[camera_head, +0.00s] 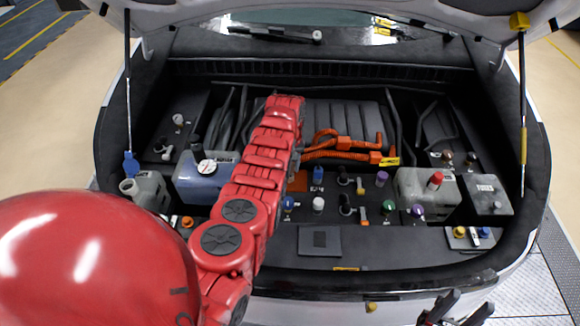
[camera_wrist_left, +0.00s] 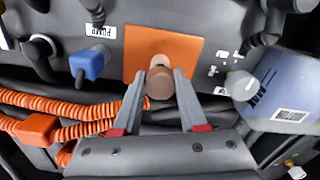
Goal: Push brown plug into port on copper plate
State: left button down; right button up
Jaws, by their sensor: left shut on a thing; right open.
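The copper plate (camera_wrist_left: 190,52) lies flat on the dark panel in the left wrist view. In the head view only a bit of the copper plate (camera_head: 298,181) shows beside my red left arm. The brown plug (camera_wrist_left: 160,84) is between the fingertips of my left gripper (camera_wrist_left: 160,90), which is shut on it, over the plate's lower edge. I cannot tell how deep the plug sits; the port is hidden. My right gripper (camera_head: 455,308) is open and empty at the bottom right in the head view.
A blue connector (camera_wrist_left: 92,62) and orange corrugated hoses (camera_wrist_left: 70,102) lie left of the plate in the left wrist view. A bluish reservoir (camera_wrist_left: 292,90) stands at the right. In the head view, several coloured caps and a grey reservoir (camera_head: 412,207) fill the right side.

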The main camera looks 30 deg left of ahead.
pick_arm(q)
jog(key=shift+f+b, duration=1.2)
jog(key=shift+f, duration=0.05)
dwell(0.5)
jog(key=shift+c, duration=1.8)
grip_release()
jog(key=shift+w+r, duration=0.15)
jog(key=shift+r, duration=0.45)
notch_tip(320, 180, up, 6)
jog(key=shift+r+b, duration=0.1)
jog(key=shift+b, duration=1.15)
notch_tip(320, 180, up, 10)
jog(key=shift+p, duration=0.3)
